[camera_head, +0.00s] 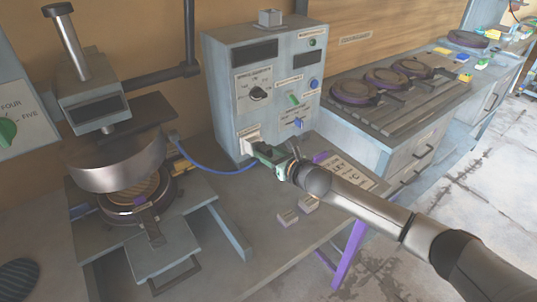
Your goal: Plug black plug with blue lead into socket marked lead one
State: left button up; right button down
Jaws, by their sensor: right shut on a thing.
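My right gripper (266,155) is at the lower front of the grey control box (228,100), its arm coming in from the right. It is shut on the black plug, which the jaws mostly hide. The blue lead (215,171) runs from the press on the left to the gripper. A pale socket plate (249,134) is on the box's lower left, right beside the gripper's tip. Its marking is too small to read, and I cannot tell whether the plug is in a socket. My left gripper is not in view.
The press (115,162) stands at left with a round plate (138,200) under its head. Several dark round plates (355,91) lie on the rack at right. The bench's front middle is clear.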

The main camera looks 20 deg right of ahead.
jog(key=shift+w+a, duration=0.1)
jog(key=shift+w, duration=0.1)
jog(key=shift+c, duration=1.7)
grip_release()
jog(key=shift+f, duration=0.1)
jog(key=shift+s, duration=0.1)
